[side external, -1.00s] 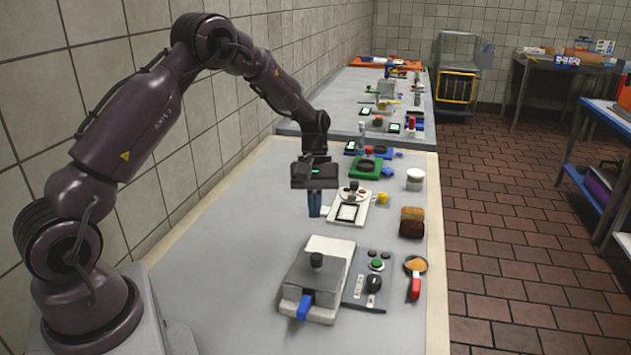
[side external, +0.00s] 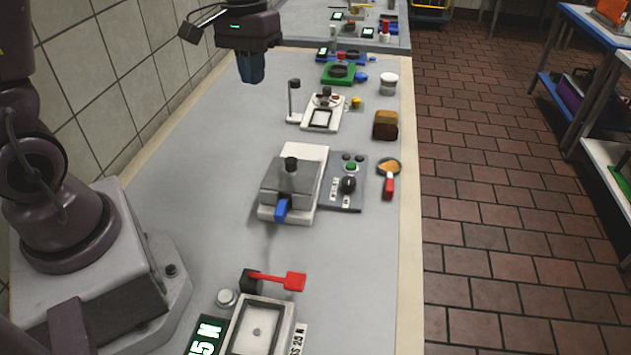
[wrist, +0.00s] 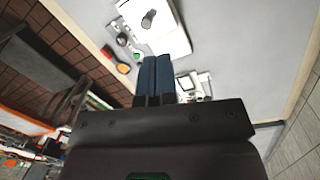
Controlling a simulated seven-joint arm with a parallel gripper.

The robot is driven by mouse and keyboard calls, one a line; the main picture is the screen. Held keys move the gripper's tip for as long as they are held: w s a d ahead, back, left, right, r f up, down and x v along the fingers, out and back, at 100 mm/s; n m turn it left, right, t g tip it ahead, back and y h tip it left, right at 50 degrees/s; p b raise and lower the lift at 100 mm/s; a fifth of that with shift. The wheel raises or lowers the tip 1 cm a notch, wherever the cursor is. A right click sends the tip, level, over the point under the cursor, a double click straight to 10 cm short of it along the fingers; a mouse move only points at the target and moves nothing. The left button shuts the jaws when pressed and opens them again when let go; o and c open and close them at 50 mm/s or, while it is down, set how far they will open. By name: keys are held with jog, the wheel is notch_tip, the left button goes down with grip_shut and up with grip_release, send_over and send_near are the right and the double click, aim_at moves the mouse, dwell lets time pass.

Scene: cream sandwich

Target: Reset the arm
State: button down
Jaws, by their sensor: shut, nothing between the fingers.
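My gripper (side external: 251,70) is shut and empty, with its blue fingers together. In the side external view it hangs above the far left part of the grey table (side external: 190,190), near the tiled wall. In the wrist view my gripper's fingers (wrist: 158,62) are side by side with no gap and nothing between them. They point toward the table, and the white press-like machine (wrist: 150,22) shows beyond the fingertips. Nothing touches the fingers.
A grey and white press (side external: 288,185) with a blue handle stands mid-table beside a control panel (side external: 346,183). A red-handled scoop (side external: 388,180), bread pieces (side external: 386,125), a white device (side external: 323,110), a green device (side external: 338,73) and a scale-like tray (side external: 258,330) surround it. The left table strip is clear.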

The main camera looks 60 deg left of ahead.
jog(key=s+d+r+m+t, duration=0.2)
jog(key=s+d+r+t, duration=0.1)
jog(key=s, duration=0.3)
jog(key=s+d+r+m+t+y, duration=0.1)
jog(key=s+d+r+m+t, duration=0.2)
jog(key=s+d+r, duration=0.2)
jog(key=shift+s+r+m, duration=0.3)
jog(key=shift+s+r, duration=0.15)
jog(key=shift+s, duration=0.75)
jog(key=shift+d, duration=0.1)
